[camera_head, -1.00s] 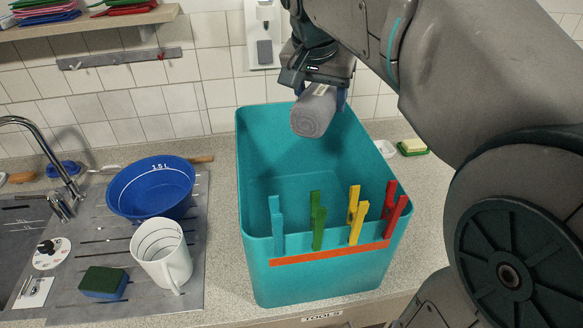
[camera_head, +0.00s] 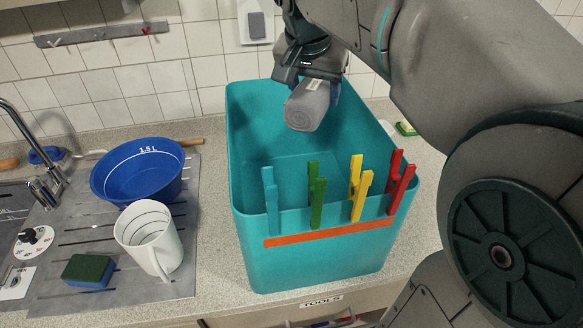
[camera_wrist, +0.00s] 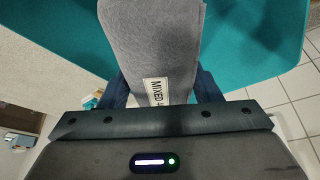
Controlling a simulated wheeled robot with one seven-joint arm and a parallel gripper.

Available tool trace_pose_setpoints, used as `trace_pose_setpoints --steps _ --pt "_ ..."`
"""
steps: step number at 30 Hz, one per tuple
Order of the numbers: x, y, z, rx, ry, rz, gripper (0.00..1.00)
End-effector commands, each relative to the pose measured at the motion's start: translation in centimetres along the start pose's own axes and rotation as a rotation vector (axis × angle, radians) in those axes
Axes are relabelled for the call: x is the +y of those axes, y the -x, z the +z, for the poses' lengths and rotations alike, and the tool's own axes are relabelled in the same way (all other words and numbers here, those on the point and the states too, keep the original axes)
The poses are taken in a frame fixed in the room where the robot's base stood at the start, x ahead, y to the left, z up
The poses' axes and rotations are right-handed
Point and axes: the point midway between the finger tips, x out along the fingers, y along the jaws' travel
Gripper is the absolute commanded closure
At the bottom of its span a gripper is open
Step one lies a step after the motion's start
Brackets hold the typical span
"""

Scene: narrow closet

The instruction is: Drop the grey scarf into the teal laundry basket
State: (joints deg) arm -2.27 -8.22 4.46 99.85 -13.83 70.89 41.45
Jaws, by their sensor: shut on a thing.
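The grey scarf (camera_head: 308,104) is rolled up, with a small white label on it. My gripper (camera_head: 312,86) is shut on the scarf and holds it over the back part of the teal laundry basket (camera_head: 310,258), close to rim height. In the wrist view the scarf (camera_wrist: 150,40) sits between the two dark fingers, its label reading "MIXED" in part, with the teal basket (camera_wrist: 258,30) beyond it. The basket stands upright on the counter, and the part of its inside that shows is empty.
Blue, green, yellow and red pegs (camera_head: 317,200) are clipped on the basket's front rim. To the left are a blue bowl (camera_head: 138,170), a white jug (camera_head: 150,240) and a sponge (camera_head: 88,271) beside the sink. A tiled wall (camera_head: 150,80) stands close behind.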

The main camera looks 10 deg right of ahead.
Motion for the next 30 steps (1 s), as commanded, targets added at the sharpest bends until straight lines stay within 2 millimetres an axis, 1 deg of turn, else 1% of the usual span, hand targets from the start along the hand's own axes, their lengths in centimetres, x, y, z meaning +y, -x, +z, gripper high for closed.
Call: trace_pose_setpoints --steps 4,5,6,7,16,20,23,30 --pt "0.0 0.1 0.0 0.001 0.0 -0.001 0.68" --pt "0.0 0.1 0.0 0.001 0.001 -0.001 0.37" --pt "0.0 0.1 0.0 0.001 0.001 -0.001 0.26" --pt "0.0 0.1 0.0 0.001 0.001 -0.001 0.18" --pt "-0.1 0.2 0.0 0.0 0.001 -0.001 0.17" --pt "-0.1 1.2 -0.1 0.003 0.001 -0.003 0.17" --pt "-0.1 2.9 -0.1 0.003 0.001 -0.004 0.17" --pt "-0.1 8.6 -0.1 0.004 0.001 -0.004 0.17"
